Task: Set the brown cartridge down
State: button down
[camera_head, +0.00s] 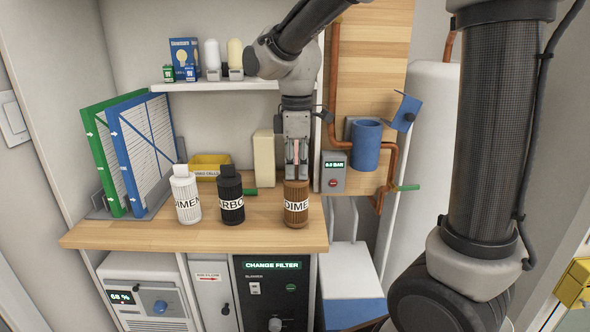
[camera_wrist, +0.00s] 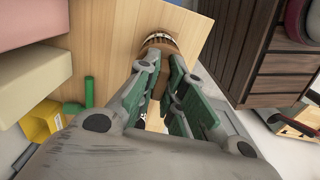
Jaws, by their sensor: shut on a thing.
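The brown cartridge (camera_head: 296,208) is upright at the right part of the wooden worktop (camera_head: 150,236), with part of its white label showing. My gripper (camera_head: 296,172) points down from above and is shut on its top. Its base looks at or very near the worktop; I cannot tell whether it touches. In the wrist view the brown cartridge (camera_wrist: 158,42) shows beyond the green-padded fingers of my gripper (camera_wrist: 165,85), which hide part of it.
A black cartridge (camera_head: 230,203) and a white cartridge (camera_head: 186,200) stand to the left. A yellow bin (camera_head: 209,164) and a cream block (camera_head: 264,159) are behind. A blue cup (camera_head: 366,145) and copper pipes (camera_head: 390,160) are at right. The worktop's front is clear.

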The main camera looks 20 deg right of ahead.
jog(key=shift+f, duration=0.2)
jog(key=c, duration=2)
grip_release()
jog(key=shift+f, duration=0.1)
jog(key=o, duration=0.5)
notch_tip(320, 180, up, 11)
jog(key=s+d+f+m+t, duration=0.1)
jog(key=s+d+f+m, duration=0.1)
jog(key=s+d+m, duration=0.2)
jog(key=s+d+f+m+t, duration=0.2)
jog(key=s+d+m, duration=0.3)
jog(key=s, duration=0.3)
jog(key=s+d+f+m+t, duration=0.1)
jog(key=s+d+f+m, duration=0.1)
jog(key=s+d+m, duration=0.3)
jog(key=shift+s+d+f, duration=0.1)
jog(key=shift+s+d, duration=0.45)
jog(key=shift+s, duration=0.25)
